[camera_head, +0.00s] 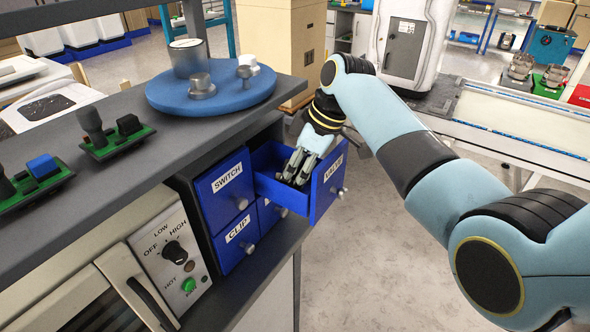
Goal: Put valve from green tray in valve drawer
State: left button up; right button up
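The valve drawer (322,196) is a blue drawer pulled out of the cabinet under the grey counter, its front label partly seen at an angle. My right gripper (296,178) points down into the open drawer, with its fingertips low between the drawer walls. I cannot tell whether the fingers are apart or whether a valve is between them. A green tray (544,91) stands at the far right, with a metallic part (556,75) on or just behind it. My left gripper is not in view.
Blue drawers labelled SWITCH (228,190) and CLIP (237,240) are shut beside the open one. A round blue stand (165,95) on the counter holds metal parts. Green circuit boards (118,142) lie nearer. A red tray (580,96) is at the far right. Floor right of the drawers is clear.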

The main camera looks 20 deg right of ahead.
jog(key=v, duration=1.2)
jog(key=shift+r+b, duration=0.1)
jog(key=shift+b, duration=0.25)
